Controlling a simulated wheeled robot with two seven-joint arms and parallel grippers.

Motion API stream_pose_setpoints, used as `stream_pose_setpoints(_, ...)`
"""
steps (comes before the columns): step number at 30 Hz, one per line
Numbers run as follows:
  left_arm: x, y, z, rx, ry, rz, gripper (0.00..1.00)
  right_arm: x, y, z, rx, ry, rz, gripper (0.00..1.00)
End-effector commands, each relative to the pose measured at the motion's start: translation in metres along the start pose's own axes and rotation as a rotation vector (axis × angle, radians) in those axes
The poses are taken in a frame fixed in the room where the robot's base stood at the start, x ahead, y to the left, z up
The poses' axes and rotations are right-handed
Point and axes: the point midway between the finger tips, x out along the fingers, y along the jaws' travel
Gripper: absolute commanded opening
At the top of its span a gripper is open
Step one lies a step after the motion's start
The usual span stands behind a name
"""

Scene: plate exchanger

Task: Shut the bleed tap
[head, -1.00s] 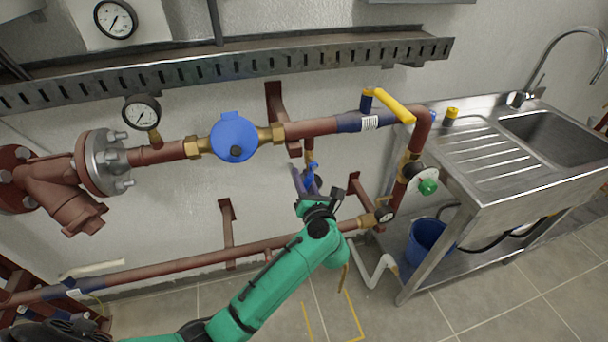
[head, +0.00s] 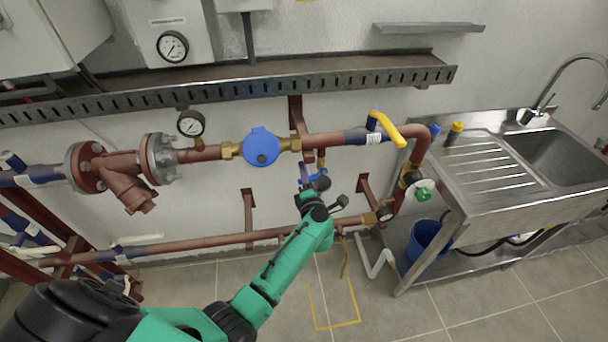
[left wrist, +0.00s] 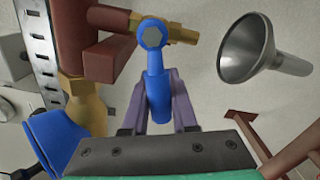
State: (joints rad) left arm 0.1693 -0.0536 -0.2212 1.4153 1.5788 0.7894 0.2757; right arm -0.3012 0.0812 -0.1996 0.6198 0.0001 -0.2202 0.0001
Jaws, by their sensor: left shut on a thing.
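The bleed tap has a blue lever (left wrist: 157,92) with a hex nut at its pivot, on a small brass body (left wrist: 178,31). The lever lies across the brass body in the left wrist view. My left gripper (left wrist: 159,98) has its purple fingers on either side of the lever and is shut on it. In the head view the blue tap (head: 320,176) is small, below the main pipe, partly hidden by my left gripper (head: 305,176). My right gripper is out of view.
A grey metal funnel (left wrist: 240,55) is right of the tap in the left wrist view. A blue round cap (head: 261,146) and a yellow lever (head: 386,130) are on the main pipe. A lower pipe (head: 200,246) runs beneath. The steel sink (head: 490,195) stands right.

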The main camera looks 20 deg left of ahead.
Motion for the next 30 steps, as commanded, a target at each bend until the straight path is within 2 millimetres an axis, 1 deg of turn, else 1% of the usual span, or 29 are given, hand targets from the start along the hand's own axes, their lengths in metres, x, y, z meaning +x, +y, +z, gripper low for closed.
stream_pose_setpoints(1, 0.002, 0.005, 0.003, 0.039, 0.001, -0.003, 0.0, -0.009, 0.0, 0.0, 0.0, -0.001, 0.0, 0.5)
stream_pose_setpoints(3, 0.004, 0.007, 0.005, 0.094, 0.002, -0.003, 0.0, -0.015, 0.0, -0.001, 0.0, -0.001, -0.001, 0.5)
stream_pose_setpoints(12, 0.007, 0.014, 0.007, 0.264, 0.002, -0.003, 0.0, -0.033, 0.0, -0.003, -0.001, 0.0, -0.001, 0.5)
stream_pose_setpoints(19, 0.007, 0.015, 0.007, 0.317, 0.002, -0.001, 0.0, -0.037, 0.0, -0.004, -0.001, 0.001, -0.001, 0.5)
stream_pose_setpoints(30, 0.007, 0.016, 0.007, 0.326, 0.002, 0.0, 0.0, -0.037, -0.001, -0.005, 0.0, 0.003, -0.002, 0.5)
